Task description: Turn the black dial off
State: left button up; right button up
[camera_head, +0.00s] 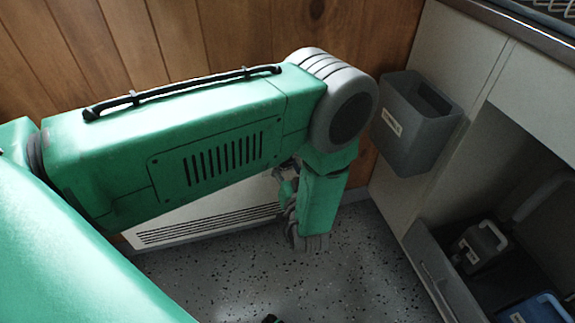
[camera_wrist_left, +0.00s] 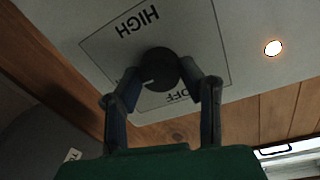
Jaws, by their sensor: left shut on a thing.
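The black dial (camera_wrist_left: 158,66) shows in the wrist view on a pale panel (camera_wrist_left: 100,46) marked HIGH and OFF, with the lettering upside down. A short white mark on the dial points to the lower left, away from the OFF label, which is partly hidden by a finger. My left gripper (camera_wrist_left: 161,78) is shut on the dial, one finger on each side. In the head view my left gripper (camera_head: 285,183) is small and partly hidden by my arm, beside the white slotted heater (camera_head: 195,224). The dial is hidden there.
A round light (camera_wrist_left: 273,47) glows on the panel. A grey bin (camera_head: 420,125) hangs on the white cabinet (camera_head: 440,60) to the right. An open drawer (camera_head: 436,268) there holds dark and blue items. Wood boards stand behind; the speckled floor (camera_head: 220,280) is mostly clear.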

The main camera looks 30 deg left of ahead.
pick_arm(q)
jog(key=n+p, duration=0.2)
jog(key=n, duration=0.2)
jog(key=shift+n, duration=0.3)
jog(key=n+p, duration=0.2)
jog(key=n, duration=0.2)
jog(key=shift+n, duration=0.4)
jog(key=n+p, duration=0.2)
jog(key=n, duration=0.2)
jog(key=shift+f+n+y, duration=0.1)
jog(key=shift+n+y, duration=0.3)
jog(key=shift+f+n+p, duration=0.1)
jog(key=shift+n+p, duration=0.7)
jog(key=shift+n, duration=1.4)
jog(key=shift+s, duration=0.1)
jog(key=o, duration=1.1)
jog(key=shift+g, duration=0.3)
jog(key=shift+o, duration=0.2)
jog(key=shift+y, duration=0.3)
